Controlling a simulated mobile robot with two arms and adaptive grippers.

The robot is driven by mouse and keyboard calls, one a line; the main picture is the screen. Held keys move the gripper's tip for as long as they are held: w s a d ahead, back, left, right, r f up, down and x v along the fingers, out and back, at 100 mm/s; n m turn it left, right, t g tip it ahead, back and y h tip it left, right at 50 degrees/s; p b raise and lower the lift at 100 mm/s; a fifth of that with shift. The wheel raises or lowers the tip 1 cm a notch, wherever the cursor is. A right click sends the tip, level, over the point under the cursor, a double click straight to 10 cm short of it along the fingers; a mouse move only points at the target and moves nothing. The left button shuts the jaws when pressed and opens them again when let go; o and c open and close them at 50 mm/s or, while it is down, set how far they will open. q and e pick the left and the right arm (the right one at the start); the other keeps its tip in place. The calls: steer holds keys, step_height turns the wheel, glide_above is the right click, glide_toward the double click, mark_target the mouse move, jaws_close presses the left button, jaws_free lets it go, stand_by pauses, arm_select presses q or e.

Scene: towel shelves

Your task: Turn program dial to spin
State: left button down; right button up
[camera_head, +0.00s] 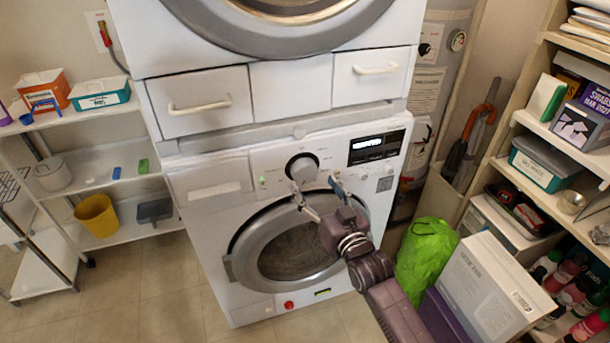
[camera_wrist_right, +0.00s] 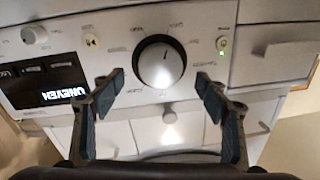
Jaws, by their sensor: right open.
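The program dial (camera_head: 302,167) is a round silver-and-black knob on the control panel of the lower white washing machine (camera_head: 215,192). In the right wrist view the dial (camera_wrist_right: 160,62) sits centred beyond my fingertips, with small labels around it too blurred to read. A thin pointer line shows on its face. My right gripper (camera_head: 315,186) is open in front of the panel, just below the dial in the head view. In the wrist view its dark fingers (camera_wrist_right: 160,82) stand apart on either side of the dial, with no visible contact. My left gripper is out of view.
A lit display (camera_head: 367,143) is right of the dial; the wrist view shows it at left, reading "UNEVEN". The round door (camera_head: 240,250) lies below. A drawer unit (camera_head: 290,90) sits above. Shelves flank the machine; a green bag (camera_head: 426,258) and white box (camera_head: 490,290) stand right.

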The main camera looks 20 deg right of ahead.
mark_target(307, 175)
steer(key=shift+w+a, duration=0.15)
steer(key=shift+w, duration=1)
steer(key=shift+w+a, duration=0.1)
steer(key=shift+w, duration=1)
steer(key=shift+c, duration=0.2)
steer(key=c, duration=1.1)
steer(key=shift+m, duration=0.4)
steer(key=m+p, duration=0.1)
steer(key=m, duration=0.1)
steer(key=shift+f+m, duration=0.1)
steer(key=shift+m, duration=0.3)
steer(key=shift+m+t, duration=0.3)
steer(key=shift+m, duration=1.9)
